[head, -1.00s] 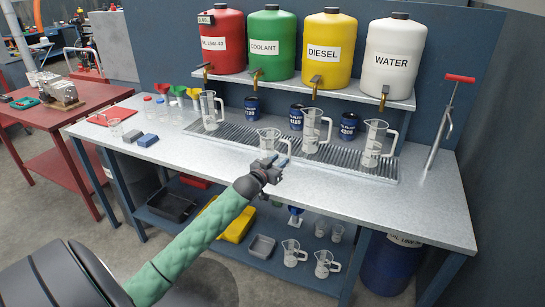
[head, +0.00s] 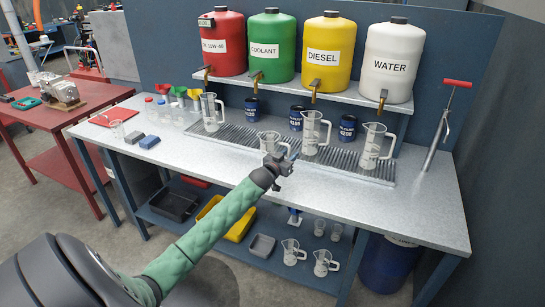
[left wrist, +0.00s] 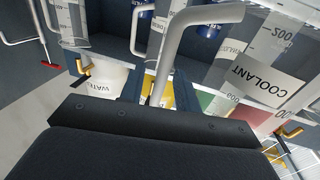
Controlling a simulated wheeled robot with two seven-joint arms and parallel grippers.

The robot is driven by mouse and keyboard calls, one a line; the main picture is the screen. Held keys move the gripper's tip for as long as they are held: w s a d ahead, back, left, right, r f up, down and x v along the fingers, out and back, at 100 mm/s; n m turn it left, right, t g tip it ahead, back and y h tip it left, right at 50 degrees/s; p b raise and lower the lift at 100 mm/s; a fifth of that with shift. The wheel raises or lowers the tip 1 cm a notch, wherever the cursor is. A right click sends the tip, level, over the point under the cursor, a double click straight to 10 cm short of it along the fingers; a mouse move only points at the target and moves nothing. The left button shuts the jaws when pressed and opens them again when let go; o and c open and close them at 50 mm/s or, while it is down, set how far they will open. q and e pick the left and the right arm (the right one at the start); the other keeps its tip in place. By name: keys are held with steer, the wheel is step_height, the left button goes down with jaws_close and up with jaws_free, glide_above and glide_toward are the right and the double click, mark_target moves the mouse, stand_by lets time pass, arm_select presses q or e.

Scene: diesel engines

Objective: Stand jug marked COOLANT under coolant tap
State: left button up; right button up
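The jug marked COOLANT (head: 269,146) is clear with a handle and stands upright at the front edge of the drip tray, partly behind my left gripper. In the left wrist view its COOLANT label (left wrist: 275,86) is readable. My left gripper (head: 287,160) is at the jug's handle side. In the left wrist view the pale handle (left wrist: 161,75) lies between the two dark fingers (left wrist: 158,88), with a gap still visible beside it. The coolant tap (head: 257,76) hangs below the green COOLANT tank (head: 269,48), behind the jug. My right gripper is not in view.
Other jugs stand on the drip tray (head: 245,138) at left (head: 211,112), right of the coolant jug (head: 311,132) and far right (head: 374,146). Blue cans (head: 252,106) stand behind. The bench (head: 420,195) is clear at front right.

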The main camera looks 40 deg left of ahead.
arm_select(q)
steer(key=shift+w, duration=0.1)
jaws_close()
stand_by(0.3)
